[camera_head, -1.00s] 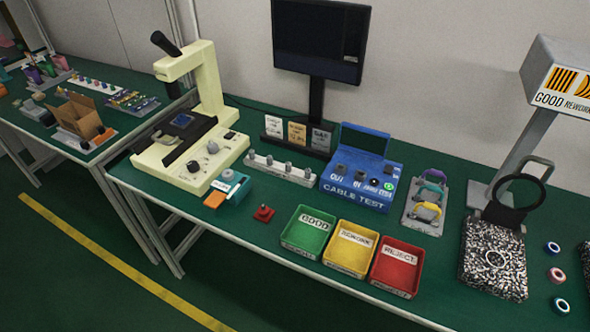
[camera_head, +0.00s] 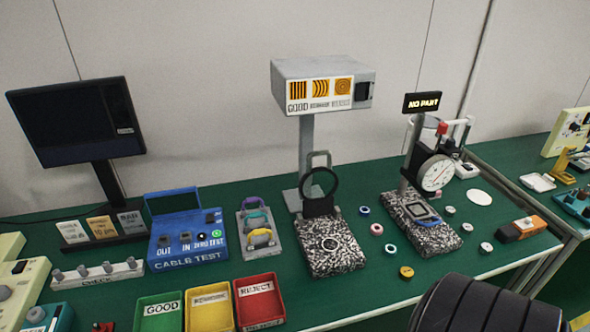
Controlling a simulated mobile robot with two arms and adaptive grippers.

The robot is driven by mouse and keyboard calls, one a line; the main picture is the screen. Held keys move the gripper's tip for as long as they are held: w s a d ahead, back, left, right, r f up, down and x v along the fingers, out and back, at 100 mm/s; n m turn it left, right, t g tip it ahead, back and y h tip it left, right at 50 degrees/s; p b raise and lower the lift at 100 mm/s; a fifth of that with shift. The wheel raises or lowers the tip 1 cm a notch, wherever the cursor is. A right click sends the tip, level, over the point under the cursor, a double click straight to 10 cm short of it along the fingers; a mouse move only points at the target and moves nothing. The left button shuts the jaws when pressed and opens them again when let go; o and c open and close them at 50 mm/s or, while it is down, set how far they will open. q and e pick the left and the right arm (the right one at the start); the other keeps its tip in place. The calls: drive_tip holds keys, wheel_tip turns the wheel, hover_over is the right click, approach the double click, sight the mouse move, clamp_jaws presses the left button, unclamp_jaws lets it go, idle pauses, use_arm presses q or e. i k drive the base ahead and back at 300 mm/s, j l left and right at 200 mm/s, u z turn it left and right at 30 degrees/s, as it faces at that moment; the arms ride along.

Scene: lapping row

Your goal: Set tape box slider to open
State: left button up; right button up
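I cannot tell for sure which item is the tape box. A small teal box (camera_head: 58,318) with a pale round part on top is cut off at the bottom left edge. An orange and dark box (camera_head: 523,228) lies on the green bench near its right front edge. No slider position can be read on either one. Neither of my grippers shows in this view.
The green bench (camera_head: 350,286) holds a blue cable tester (camera_head: 187,243), green (camera_head: 158,315), yellow (camera_head: 209,309) and red (camera_head: 260,303) trays, a display stand (camera_head: 318,85) and a dial gauge (camera_head: 436,173). Several small rings and discs lie between. Another bench stands at right.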

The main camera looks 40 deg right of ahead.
sight(525, 223)
drive_tip(key=z, duration=3)
